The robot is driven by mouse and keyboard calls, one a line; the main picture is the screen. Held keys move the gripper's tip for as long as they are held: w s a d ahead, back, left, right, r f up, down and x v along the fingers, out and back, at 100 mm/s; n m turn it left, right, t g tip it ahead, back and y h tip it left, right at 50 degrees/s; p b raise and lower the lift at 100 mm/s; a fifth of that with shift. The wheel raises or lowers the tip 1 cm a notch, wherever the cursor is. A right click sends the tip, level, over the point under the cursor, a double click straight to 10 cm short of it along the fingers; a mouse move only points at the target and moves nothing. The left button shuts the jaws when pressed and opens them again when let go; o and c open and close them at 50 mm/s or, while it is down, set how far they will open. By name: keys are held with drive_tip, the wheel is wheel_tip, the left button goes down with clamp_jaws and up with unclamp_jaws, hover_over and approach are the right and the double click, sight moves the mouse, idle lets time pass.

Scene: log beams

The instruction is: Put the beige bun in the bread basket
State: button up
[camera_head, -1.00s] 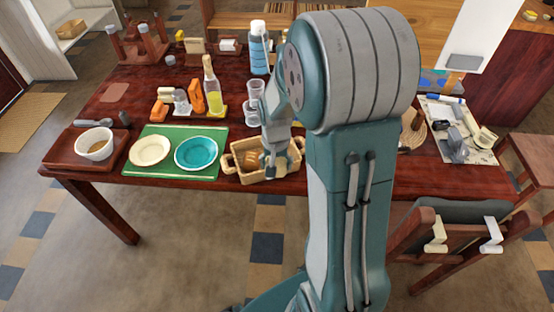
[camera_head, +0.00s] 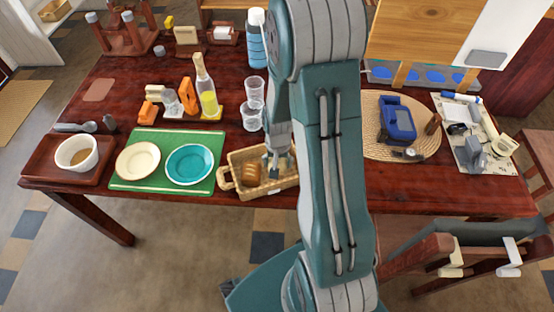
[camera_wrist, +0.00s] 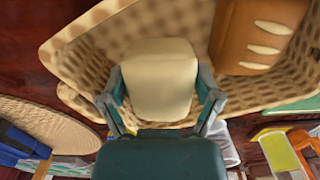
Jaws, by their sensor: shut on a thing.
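The beige bun (camera_wrist: 159,80) is a pale, rounded block in the middle of the wrist view. My gripper (camera_wrist: 160,90) is shut on it, one finger on each side. The bread basket (camera_head: 233,183) is tan and woven, with a handle at its left end, at the table's front edge. In the wrist view, the bun is within the outline of the basket (camera_wrist: 78,62); whether it touches the bottom is unclear. In the head view, my gripper (camera_head: 275,167) points down into the basket and the bun is mostly hidden.
A brown scored loaf (camera_wrist: 260,35) lies in the basket beside the bun. A green placemat (camera_head: 140,184) with a cream plate (camera_head: 138,161) and a teal plate (camera_head: 190,164) is left of the basket. Glasses (camera_head: 251,115) stand behind it. A round woven mat (camera_head: 375,150) is to the right.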

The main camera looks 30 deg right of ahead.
drive_tip(key=shift+s+d+f, duration=0.1)
drive_tip(key=shift+d+f, duration=0.25)
drive_tip(key=shift+f, duration=0.3)
drive_tip(key=shift+d+f, duration=0.35)
drive_tip(key=shift+f, duration=0.25)
drive_tip(key=shift+a, duration=0.45)
drive_tip(key=o, duration=0.9)
drive_tip(key=shift+a, duration=0.1)
drive_tip(key=shift+o, duration=0.2)
drive_tip(key=shift+d, duration=0.35)
wheel_tip(320, 180, up, 12)
drive_tip(key=shift+a+r, duration=0.1)
drive_tip(key=shift+a, duration=0.05)
drive_tip(key=s+a+r+n+t, duration=0.2)
drive_tip(key=s+a+r, duration=0.1)
drive_tip(key=r, duration=0.4)
drive_tip(key=s+a+r+n+t, duration=0.1)
drive_tip(key=s+a+r+n, duration=0.1)
drive_tip(key=s+a+r, duration=0.2)
drive_tip(key=s+a+r+n+t, duration=0.2)
drive_tip(key=s+r, duration=0.3)
drive_tip(key=r, duration=0.5)
drive_tip(key=shift+s+a+r+n+t, duration=0.15)
drive_tip(key=shift+s+a+n+t, duration=0.2)
drive_tip(key=shift+a, duration=0.55)
